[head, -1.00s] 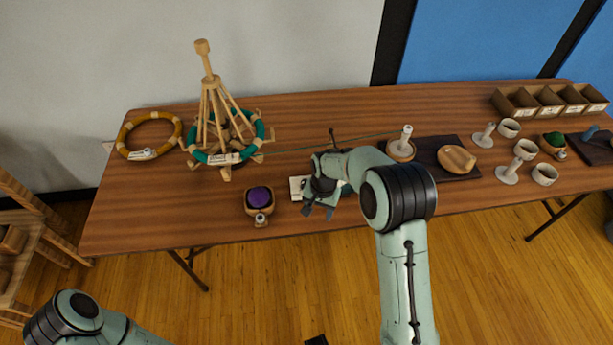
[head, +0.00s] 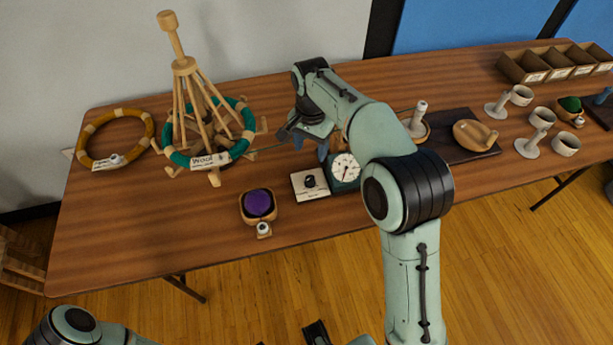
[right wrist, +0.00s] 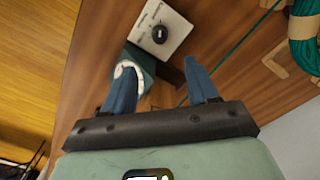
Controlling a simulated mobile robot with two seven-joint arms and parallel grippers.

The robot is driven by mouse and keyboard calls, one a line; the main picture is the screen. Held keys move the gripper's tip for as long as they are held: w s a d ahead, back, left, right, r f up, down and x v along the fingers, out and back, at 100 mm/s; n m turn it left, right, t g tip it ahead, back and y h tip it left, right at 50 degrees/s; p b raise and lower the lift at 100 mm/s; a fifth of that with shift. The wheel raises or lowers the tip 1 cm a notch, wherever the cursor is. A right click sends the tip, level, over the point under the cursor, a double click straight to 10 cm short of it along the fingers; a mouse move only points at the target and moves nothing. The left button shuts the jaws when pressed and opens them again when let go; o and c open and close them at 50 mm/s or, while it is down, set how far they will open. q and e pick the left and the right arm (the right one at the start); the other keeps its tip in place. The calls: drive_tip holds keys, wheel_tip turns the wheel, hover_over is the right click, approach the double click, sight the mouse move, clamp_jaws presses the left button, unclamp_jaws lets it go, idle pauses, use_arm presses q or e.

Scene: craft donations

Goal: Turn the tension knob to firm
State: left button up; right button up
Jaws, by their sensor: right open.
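The tension knob (head: 310,181) is a small black knob on a cream plate (head: 302,193) lying on the table. In the right wrist view the knob (right wrist: 159,35) shows near the top, beyond my fingertips. A dark green box with a white round dial (head: 344,168) stands just right of the plate, partly behind my arm. My right gripper (head: 310,147) is open and empty, above the table behind the plate, and does not touch the knob. Its blue fingers (right wrist: 160,69) are spread in the wrist view. The plate's lettering is too small to read. My left gripper is out of view.
A wooden yarn swift with teal yarn (head: 205,157) stands at left, its strand running right behind my gripper. A mustard yarn ring (head: 117,140) lies farther left. A purple-topped wooden piece (head: 258,205) sits left of the plate. Cups, stands and a divided box (head: 545,70) are at right.

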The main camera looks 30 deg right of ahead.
sight(310, 178)
wheel_tip(310, 178, down, 13)
drive_tip(key=shift+b, duration=1.05)
drive_tip(key=c, duration=1)
